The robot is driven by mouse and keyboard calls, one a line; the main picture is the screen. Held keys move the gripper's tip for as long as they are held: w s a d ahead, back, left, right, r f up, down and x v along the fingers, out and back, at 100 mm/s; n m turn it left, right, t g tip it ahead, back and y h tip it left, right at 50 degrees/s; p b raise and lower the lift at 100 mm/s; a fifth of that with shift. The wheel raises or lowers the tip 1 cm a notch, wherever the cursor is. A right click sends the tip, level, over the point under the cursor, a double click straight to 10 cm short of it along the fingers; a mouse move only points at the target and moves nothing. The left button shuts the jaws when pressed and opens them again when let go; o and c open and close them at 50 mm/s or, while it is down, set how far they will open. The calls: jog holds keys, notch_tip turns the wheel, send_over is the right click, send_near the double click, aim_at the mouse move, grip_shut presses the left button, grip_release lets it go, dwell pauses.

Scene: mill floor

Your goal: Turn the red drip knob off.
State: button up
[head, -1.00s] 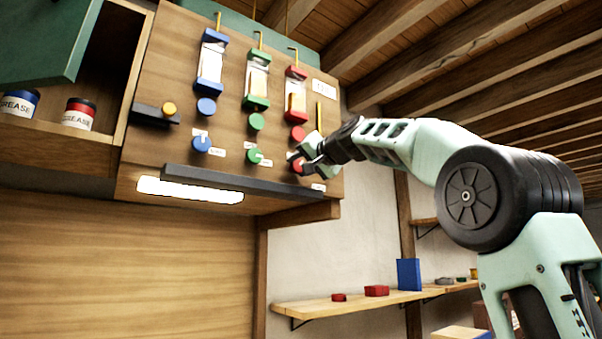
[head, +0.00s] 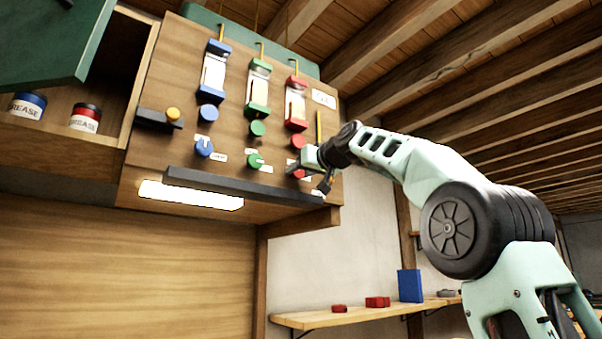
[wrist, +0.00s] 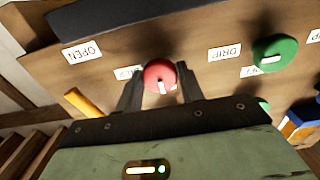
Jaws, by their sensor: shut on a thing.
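The red drip knob (head: 297,174) is the lower red knob at the right of the wooden panel, partly hidden by my gripper in the head view. In the wrist view the round red knob (wrist: 158,72) has a white pointer mark on the side toward my gripper. My gripper (wrist: 160,80) has one dark finger on each side of it and is shut on it. In the head view my gripper (head: 300,171) is against the panel.
Another red knob (head: 298,142) sits just above. The green lower knob (head: 256,161) and blue lower knob (head: 204,148) are to the left. A dark ledge (head: 240,187) runs below the knobs. Grease cans (head: 85,118) stand in the cabinet at left.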

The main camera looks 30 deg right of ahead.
jog(key=shift+f, duration=0.1)
dwell(0.3)
jog(key=o, duration=1)
jog(key=shift+s, duration=0.15)
jog(key=s+b, duration=0.2)
jog(key=s, duration=0.3)
jog(key=s+b, duration=0.2)
jog(key=s, duration=0.4)
jog(key=s+b, duration=0.2)
jog(key=s, duration=0.4)
jog(key=shift+d+b, duration=0.35)
